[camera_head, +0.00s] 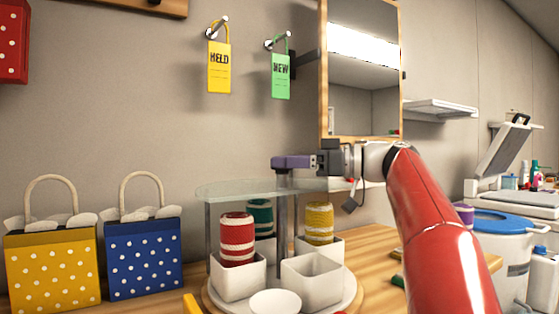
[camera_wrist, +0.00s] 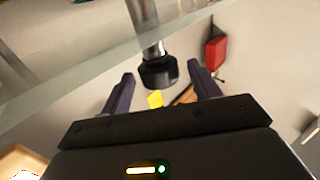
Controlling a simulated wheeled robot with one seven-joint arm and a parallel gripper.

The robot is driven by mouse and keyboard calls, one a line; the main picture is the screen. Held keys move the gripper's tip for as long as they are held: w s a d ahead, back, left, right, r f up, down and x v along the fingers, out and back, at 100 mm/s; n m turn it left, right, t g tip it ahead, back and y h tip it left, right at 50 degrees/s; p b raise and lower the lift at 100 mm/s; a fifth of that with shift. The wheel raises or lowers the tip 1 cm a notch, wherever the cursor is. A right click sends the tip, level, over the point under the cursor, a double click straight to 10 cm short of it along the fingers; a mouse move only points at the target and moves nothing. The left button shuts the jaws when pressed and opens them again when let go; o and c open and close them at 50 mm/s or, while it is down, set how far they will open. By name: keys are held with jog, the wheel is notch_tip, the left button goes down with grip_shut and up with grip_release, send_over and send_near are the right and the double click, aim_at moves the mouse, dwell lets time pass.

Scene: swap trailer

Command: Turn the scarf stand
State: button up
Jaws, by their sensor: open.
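The scarf stand has a round white base (camera_head: 343,298), a clear glass top (camera_head: 228,189) and upright posts. Its white bins hold rolled scarves: a red one (camera_head: 237,240), a green one (camera_head: 260,216) and a yellow one (camera_head: 319,223). A front bin (camera_head: 312,278) looks empty. My gripper (camera_head: 282,162) is level just above the glass top, at the stand's central post. In the wrist view a black knob (camera_wrist: 158,72) on a metal post lies between my two open purple fingers. I cannot tell whether either finger touches it.
A yellow dotted bag (camera_head: 52,270) and a blue dotted bag (camera_head: 144,258) stand left of the stand. A yellow HELD tag (camera_head: 219,68) and a green NEW tag (camera_head: 280,77) hang above. A mirror (camera_head: 363,80) is behind my arm. A blue-rimmed bin (camera_head: 503,222) stands right.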

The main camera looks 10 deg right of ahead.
jog(key=shift+x, duration=0.95)
grip_shut()
